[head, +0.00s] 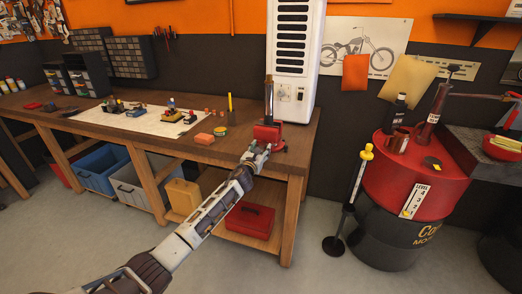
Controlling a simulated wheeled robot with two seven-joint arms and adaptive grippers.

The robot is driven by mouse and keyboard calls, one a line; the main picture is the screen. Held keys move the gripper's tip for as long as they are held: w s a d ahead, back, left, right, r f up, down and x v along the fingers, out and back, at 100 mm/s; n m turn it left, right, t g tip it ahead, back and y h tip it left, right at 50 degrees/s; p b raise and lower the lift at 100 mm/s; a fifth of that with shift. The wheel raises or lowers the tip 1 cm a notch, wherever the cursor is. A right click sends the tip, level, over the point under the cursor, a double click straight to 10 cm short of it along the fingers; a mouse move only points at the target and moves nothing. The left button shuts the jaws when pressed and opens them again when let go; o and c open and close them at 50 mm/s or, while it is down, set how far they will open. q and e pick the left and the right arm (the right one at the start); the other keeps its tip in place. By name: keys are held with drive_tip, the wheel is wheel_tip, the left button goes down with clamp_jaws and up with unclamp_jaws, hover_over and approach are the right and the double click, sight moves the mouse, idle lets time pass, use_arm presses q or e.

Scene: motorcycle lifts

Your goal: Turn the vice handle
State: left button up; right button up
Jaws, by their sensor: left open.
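A red vice (268,132) sits on the right end of the wooden workbench (215,152). My left arm reaches up from the bottom left, and my left gripper (262,148) is at the near side of the vice. Its fingers are open and very close to the front of the vice. The vice handle is not clearly seen; the gripper covers much of that area, and I cannot tell whether the fingers touch it or surround it. My right gripper is out of view.
A dark upright cylinder (269,100) stands right behind the vice, before a white cabinet (293,55). A red drum (415,185) and a black-based yellow-topped stand (347,205) are at the right.

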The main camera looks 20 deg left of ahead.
use_arm(q)
drive_tip(key=shift+w, duration=0.25)
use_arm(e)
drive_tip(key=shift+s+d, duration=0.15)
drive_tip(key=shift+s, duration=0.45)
use_arm(q)
drive_tip(key=shift+c, duration=0.4)
drive_tip(key=c, duration=0.9)
drive_tip(key=shift+c, duration=0.2)
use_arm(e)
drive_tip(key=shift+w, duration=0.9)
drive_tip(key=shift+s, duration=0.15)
